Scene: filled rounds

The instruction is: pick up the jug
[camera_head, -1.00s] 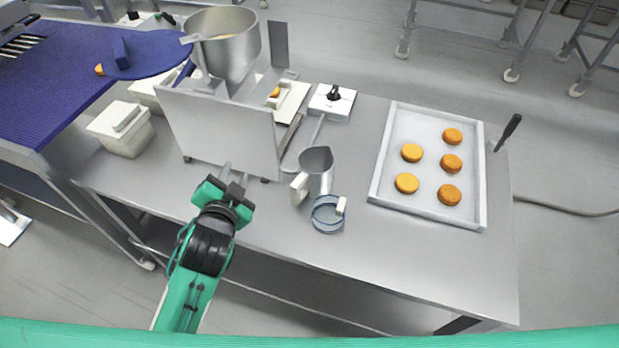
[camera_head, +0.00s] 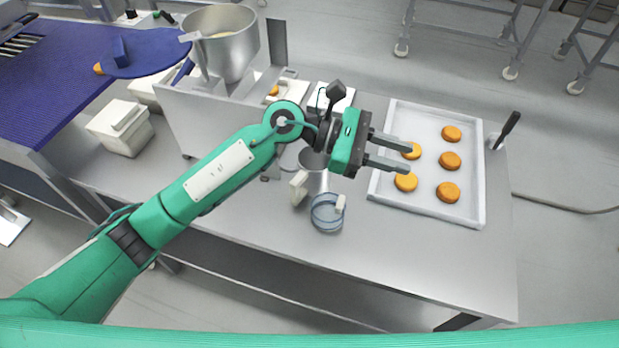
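The steel jug (camera_head: 316,181) with a pale block-like handle (camera_head: 298,187) stands upright on the steel table. My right gripper is not in view.
A clear round cup (camera_head: 327,213) with a pale handle stands just in front of the jug. A white tray (camera_head: 480,185) with several orange-brown rounds lies to the right. A hopper machine (camera_head: 228,50) stands behind left. The front right of the table is clear.

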